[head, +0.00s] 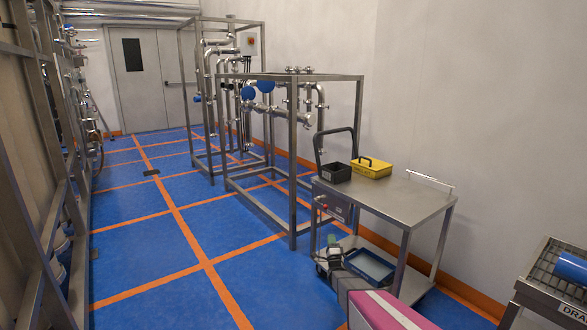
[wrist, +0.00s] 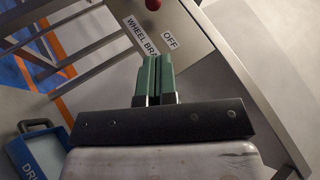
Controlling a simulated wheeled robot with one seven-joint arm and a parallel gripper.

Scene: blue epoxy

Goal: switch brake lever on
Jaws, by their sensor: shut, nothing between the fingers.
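The brake lever shows by its red knob (wrist: 153,4) at the top edge of the wrist view, and the rest of it is cut off. A plate beside it carries the labels "WHEEL BRA..." and "OFF" (wrist: 170,40). In the head view a small red knob (head: 324,207) is at the left end of the steel cart (head: 400,197), just under its top. My gripper (wrist: 157,62) has green fingers that are pressed together and empty. They point toward the labelled plate, apart from the knob. In the head view my gripper (head: 332,240) is below the knob, by the cart's left end.
A black bin (head: 337,173) and a yellow box (head: 372,168) sit on the cart top. A blue tray (head: 370,266) lies on the lower shelf. A grated steel stand (head: 545,290) is at the right. Pipe frames stand behind the cart. Blue floor (head: 130,240) is clear at left.

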